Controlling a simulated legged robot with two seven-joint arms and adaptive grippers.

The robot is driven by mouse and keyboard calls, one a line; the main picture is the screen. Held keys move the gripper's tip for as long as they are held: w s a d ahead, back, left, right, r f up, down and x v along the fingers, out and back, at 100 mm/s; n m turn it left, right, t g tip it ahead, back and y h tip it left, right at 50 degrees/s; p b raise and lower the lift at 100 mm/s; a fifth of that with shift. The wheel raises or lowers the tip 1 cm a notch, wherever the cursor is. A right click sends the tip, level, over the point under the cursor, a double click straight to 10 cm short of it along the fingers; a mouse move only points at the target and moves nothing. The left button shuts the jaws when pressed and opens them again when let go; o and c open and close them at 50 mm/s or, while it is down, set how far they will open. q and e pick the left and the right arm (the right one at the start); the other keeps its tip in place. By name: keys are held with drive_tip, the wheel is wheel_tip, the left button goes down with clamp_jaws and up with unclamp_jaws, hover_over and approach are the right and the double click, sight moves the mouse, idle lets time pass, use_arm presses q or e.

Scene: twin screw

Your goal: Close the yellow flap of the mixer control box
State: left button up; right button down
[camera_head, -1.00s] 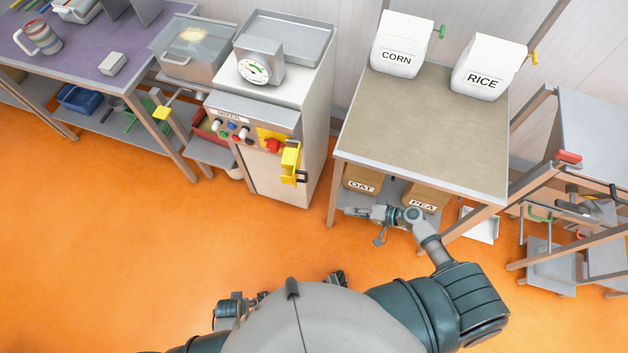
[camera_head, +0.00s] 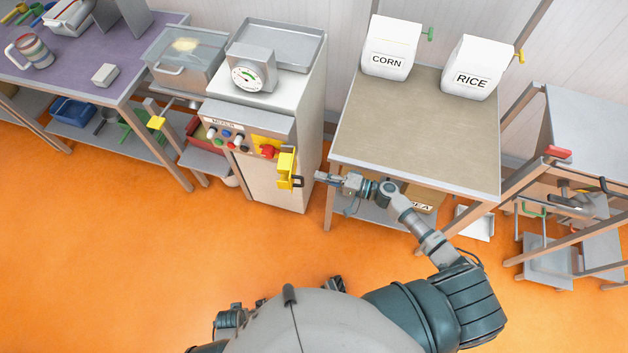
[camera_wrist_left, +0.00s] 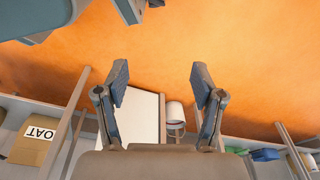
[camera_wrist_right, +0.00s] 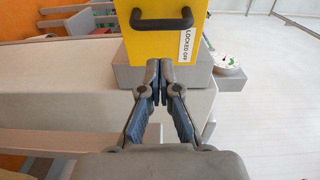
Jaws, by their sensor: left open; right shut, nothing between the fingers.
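The yellow flap (camera_head: 287,168) with a dark handle stands swung out from the front of the mixer control box (camera_head: 252,128), leaving its red knob (camera_head: 267,151) uncovered. The flap with its black handle also fills the top of the right wrist view (camera_wrist_right: 165,35), with a label reading LOCKED OFF. My right gripper (camera_head: 320,177) is shut and empty, just right of the flap's handle and apart from it; its closed fingertips (camera_wrist_right: 160,65) point toward the flap. My left gripper (camera_wrist_left: 160,80) is open and empty over the floor; in the head view my body mostly hides it.
The table (camera_head: 410,120) with corn and rice bins stands right of the mixer cabinet (camera_head: 275,180), close to my right forearm. A shelf below holds the pea bin (camera_head: 419,203). The orange floor (camera_head: 130,260) ahead on the left is clear.

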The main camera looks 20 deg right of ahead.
use_arm(q)
drive_tip(key=shift+s+f, duration=0.65)
drive_tip(key=shift+f, duration=0.25)
use_arm(e)
drive_tip(key=a, duration=0.2)
drive_tip(key=shift+s+a, duration=0.35)
drive_tip(key=shift+a, duration=0.05)
